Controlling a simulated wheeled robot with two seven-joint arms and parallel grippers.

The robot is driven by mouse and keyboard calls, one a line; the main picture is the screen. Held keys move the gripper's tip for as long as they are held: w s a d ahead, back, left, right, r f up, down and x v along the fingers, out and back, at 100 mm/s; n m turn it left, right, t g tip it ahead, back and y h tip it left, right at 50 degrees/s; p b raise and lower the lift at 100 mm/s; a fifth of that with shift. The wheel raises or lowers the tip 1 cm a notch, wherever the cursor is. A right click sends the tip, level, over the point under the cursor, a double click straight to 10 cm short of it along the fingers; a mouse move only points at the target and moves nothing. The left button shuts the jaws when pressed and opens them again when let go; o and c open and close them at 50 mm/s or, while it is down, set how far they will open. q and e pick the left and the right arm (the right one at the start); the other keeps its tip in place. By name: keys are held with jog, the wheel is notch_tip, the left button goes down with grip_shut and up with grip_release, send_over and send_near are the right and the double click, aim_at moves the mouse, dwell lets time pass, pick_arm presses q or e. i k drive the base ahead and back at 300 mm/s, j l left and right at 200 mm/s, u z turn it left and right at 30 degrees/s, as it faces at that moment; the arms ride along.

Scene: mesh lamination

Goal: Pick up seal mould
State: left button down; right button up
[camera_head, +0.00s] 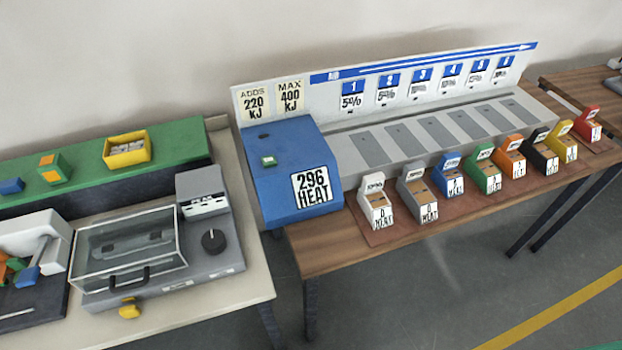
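No thing in view is labelled as the seal mould, and I cannot tell which one it is. On the left table a grey machine (215,237) has a clear lidded box (128,243) with a dark handle and a black knob. A grey shape lies under the clear lid. A yellow piece (129,308) sits at the machine's front edge. A white and grey device (38,238) with blue, orange and green parts stands at the far left, cut off by the picture edge. Neither of my grippers is in view.
A green shelf (180,141) holds a yellow bin (127,149), a green-orange block (53,168) and a blue piece (11,186). On the right wooden table (330,256) stand a blue box marked 296 HEAT (290,170), a slotted grey rack (352,160) and several coloured labelled blocks (447,175).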

aim_at(584, 126)
jog(key=z, duration=1.7)
jog(key=i+l+z, duration=0.2)
jog(key=i, duration=0.5)
jog(key=i+l+z, duration=0.2)
jog(key=i, duration=0.55)
jog(key=k+j, duration=0.05)
jog(key=j, duration=0.05)
